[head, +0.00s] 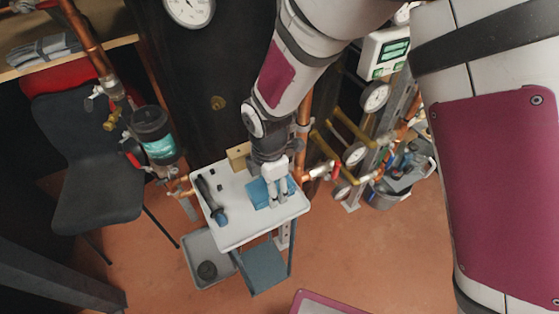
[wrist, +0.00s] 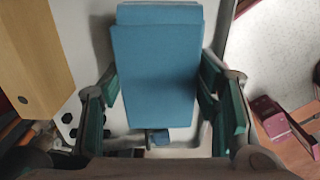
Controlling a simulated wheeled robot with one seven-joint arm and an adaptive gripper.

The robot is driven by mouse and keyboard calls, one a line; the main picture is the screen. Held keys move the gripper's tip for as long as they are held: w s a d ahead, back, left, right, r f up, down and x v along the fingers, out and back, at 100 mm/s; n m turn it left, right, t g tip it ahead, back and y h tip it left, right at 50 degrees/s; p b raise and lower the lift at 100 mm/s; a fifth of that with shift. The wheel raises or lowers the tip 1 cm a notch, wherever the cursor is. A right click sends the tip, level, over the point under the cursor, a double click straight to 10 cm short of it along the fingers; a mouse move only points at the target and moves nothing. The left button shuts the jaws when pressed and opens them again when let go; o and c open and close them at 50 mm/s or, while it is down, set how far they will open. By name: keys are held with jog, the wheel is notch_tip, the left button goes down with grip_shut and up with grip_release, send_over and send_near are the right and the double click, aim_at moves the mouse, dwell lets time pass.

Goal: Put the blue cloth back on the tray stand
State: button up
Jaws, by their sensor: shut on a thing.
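The blue cloth (wrist: 155,75) is a flat folded rectangle between the two fingers of my gripper (wrist: 160,105) in the wrist view. My gripper is shut on it. In the head view my gripper (head: 277,192) points down over the right part of the tray stand (head: 240,230), and part of the cloth (head: 258,192) shows beside the fingers. The stand has a white top with a raised rim. I cannot tell whether the cloth touches the tray or is just above it.
A dark tool (head: 210,200) and small dark pieces lie on the tray's left part. A wooden block (head: 238,156) is at its back edge. Copper pipes and gauges (head: 354,154) stand close on the right. A grey bin (head: 208,262) is on the floor below. A chair (head: 95,160) stands left.

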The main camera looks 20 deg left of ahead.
jog(key=shift+w+a+f, duration=0.1)
jog(key=shift+w+a, duration=0.3)
jog(key=shift+w, duration=0.25)
jog(key=shift+f, duration=1.75)
jog(key=shift+f, duration=0.1)
jog(key=o, duration=1)
notch_tip(320, 180, up, 12)
jog(key=shift+r, duration=0.15)
